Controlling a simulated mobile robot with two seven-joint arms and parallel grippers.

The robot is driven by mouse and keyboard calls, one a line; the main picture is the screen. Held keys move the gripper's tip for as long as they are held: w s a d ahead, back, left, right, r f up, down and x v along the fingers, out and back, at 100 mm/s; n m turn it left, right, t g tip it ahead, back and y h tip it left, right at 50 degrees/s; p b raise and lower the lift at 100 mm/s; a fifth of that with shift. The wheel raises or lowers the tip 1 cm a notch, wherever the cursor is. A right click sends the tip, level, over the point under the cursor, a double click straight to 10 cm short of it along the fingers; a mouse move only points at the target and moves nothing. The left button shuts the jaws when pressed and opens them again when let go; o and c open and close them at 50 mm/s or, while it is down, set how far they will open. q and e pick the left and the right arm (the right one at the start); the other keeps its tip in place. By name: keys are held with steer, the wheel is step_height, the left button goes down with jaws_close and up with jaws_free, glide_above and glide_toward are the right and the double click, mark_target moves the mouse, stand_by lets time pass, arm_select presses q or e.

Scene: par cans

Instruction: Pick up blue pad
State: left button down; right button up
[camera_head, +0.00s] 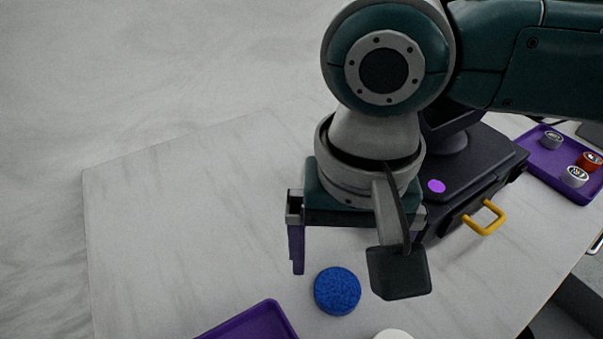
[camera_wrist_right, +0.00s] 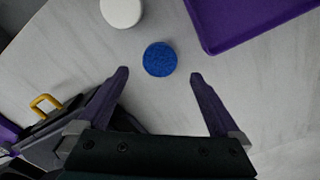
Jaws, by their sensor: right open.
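The blue pad (camera_head: 337,291) is a round, speckled blue disc lying flat on the pale marbled table. It also shows in the right wrist view (camera_wrist_right: 160,59), just beyond the fingertips and roughly centred between them. My right gripper (camera_head: 345,270) is open and empty, above the table close to the pad, with its fingers apart. In the right wrist view both fingers of the right gripper (camera_wrist_right: 160,74) show, with the pad clear of them. My left gripper is in neither view.
A purple tray (camera_head: 252,325) lies near the pad, and a white disc (camera_head: 393,335) is beside it. A dark box (camera_head: 475,165) with a yellow handle (camera_head: 485,218) stands to the right. Another purple tray (camera_head: 545,163) holds small cans. The table's left side is clear.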

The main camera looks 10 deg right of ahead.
mark_target(338, 290)
step_height(338, 290, down, 6)
steer(key=shift+r+b, duration=0.2)
steer(key=shift+b, duration=0.6)
steer(key=shift+f, duration=0.3)
steer(key=shift+c, duration=0.2)
